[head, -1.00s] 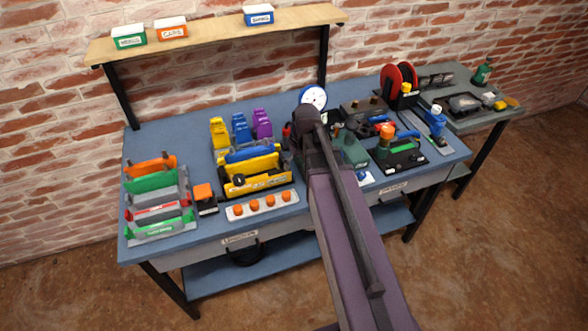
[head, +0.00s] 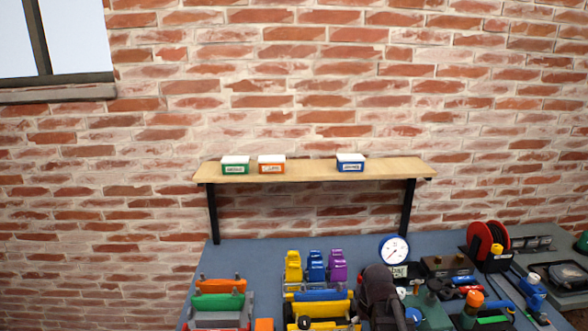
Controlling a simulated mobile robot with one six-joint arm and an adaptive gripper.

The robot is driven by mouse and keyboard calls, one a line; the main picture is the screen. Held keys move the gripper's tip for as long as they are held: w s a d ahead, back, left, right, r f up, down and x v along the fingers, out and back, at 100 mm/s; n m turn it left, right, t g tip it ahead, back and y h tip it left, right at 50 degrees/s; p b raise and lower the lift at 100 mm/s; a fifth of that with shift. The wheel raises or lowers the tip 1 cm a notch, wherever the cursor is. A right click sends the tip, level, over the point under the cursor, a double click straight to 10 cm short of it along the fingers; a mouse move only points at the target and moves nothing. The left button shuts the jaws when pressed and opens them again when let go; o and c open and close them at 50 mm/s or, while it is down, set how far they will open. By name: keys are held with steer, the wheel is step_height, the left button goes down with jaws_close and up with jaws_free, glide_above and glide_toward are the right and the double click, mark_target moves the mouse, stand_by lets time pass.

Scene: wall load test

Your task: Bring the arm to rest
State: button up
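My arm (head: 381,293) shows only as a dark link at the bottom edge of the head view, over the blue workbench (head: 240,252). It stands just below a round white gauge (head: 394,250). The rest of the arm is cut off by the lower edge. My gripper cannot be made out, so its state does not show.
A wooden shelf (head: 310,171) on the brick wall carries green (head: 235,168), orange (head: 271,168) and blue (head: 350,166) boxes. Coloured racks (head: 219,301) stand left of the arm. A red reel (head: 481,241) and tools crowd the right. A window is at upper left.

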steer(key=s+a+m+h, duration=0.1)
steer(key=s+a+m, duration=0.1)
steer(key=s, duration=0.3)
steer(key=shift+s+a, duration=0.35)
steer(key=shift+a, duration=0.5)
